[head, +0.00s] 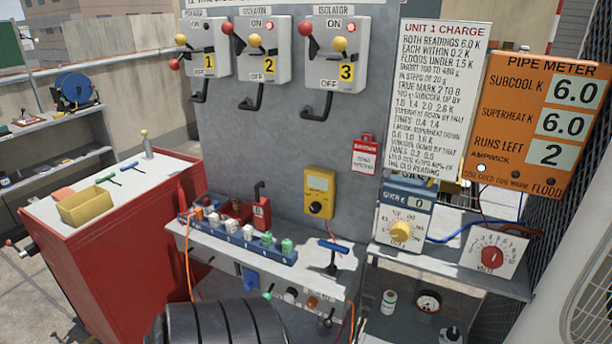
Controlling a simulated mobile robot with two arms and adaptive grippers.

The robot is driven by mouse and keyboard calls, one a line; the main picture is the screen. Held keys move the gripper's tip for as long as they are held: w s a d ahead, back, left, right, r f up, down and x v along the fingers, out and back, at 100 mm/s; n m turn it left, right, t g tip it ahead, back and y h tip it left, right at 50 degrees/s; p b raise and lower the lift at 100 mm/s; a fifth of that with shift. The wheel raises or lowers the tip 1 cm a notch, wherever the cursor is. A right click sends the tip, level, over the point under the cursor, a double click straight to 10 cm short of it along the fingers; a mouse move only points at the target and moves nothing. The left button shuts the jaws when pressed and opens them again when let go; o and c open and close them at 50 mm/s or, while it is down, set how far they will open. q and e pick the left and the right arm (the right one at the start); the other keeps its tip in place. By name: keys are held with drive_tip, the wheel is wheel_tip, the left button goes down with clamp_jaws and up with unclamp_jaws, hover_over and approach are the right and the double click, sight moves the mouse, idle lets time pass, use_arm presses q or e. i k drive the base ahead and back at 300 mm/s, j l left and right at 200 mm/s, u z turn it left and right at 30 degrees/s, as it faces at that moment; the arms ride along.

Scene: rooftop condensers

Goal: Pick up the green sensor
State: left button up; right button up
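Two green-topped pieces stand upright at the right end of a blue rack (240,251) on the grey bench: one green piece (267,239) and, at its right, another green piece (287,246). Several white-topped pieces stand further left in the rack. A small green item (267,296) shows low at the bench's front edge. I cannot tell which green piece is the sensor. Neither of my grippers shows in the head view. A dark ribbed cylindrical form covers the bottom centre and hides what is behind it.
A blue-handled T-shaped tool (333,246) stands on the bench right of the rack. A red bottle (261,213) and a yellow meter (319,193) are behind. A red cabinet (110,250) stands left. A blue gauge box (404,222) and a red-dial box (493,254) stand right.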

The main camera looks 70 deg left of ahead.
sight(287, 244)
drive_tip(key=u, duration=2.25)
